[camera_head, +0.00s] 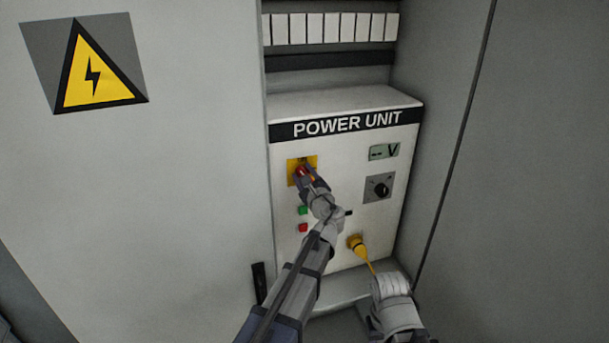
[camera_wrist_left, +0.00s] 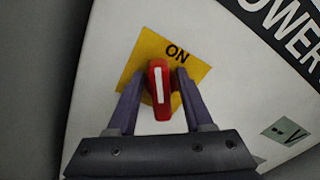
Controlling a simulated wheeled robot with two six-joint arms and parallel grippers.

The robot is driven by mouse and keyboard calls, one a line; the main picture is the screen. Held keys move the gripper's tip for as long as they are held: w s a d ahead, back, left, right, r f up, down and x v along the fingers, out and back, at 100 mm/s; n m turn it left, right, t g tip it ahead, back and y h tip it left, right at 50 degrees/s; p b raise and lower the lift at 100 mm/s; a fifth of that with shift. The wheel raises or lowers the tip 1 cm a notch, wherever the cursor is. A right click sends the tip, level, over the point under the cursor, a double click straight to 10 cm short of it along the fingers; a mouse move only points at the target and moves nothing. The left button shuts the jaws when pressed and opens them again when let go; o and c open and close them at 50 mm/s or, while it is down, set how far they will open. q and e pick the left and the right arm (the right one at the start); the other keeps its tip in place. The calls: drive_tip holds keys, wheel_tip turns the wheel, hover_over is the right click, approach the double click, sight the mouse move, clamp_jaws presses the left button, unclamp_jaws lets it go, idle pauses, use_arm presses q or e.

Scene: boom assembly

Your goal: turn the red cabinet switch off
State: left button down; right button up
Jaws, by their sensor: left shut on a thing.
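The red cabinet switch (camera_head: 303,170) sits on a yellow plate (camera_head: 293,164) at the upper left of the power unit front. In the left wrist view the red handle (camera_wrist_left: 159,88) carries a white stripe, and the yellow plate (camera_wrist_left: 150,50) reads "ON" above it. My left gripper (camera_head: 305,178) is at the switch, its two fingers (camera_wrist_left: 158,98) on either side of the handle, shut on it. It hides part of the switch in the head view. My right gripper (camera_head: 390,290) is low at the right; its fingertips cannot be made out.
The power unit (camera_head: 345,160) has a small display (camera_head: 384,151), a black knob (camera_head: 380,188), a green button (camera_head: 303,211) and a red button (camera_head: 303,228). A yellow plug (camera_head: 356,243) with a cord is near my right arm. Cabinet doors (camera_head: 150,180) stand at both sides.

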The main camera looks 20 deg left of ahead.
use_arm(q)
drive_tip(key=n, duration=0.5)
drive_tip(key=shift+s+a+f+n, duration=0.15)
drive_tip(key=shift+f+n, duration=0.1)
drive_tip(key=shift+n, duration=0.05)
drive_tip(key=n, duration=0.5)
drive_tip(key=shift+f+b, duration=0.25)
drive_tip(key=shift+b, duration=0.15)
drive_tip(key=shift+n, duration=0.3)
drive_tip(key=c, duration=0.7)
unclamp_jaws()
drive_tip(key=shift+v, duration=3.95)
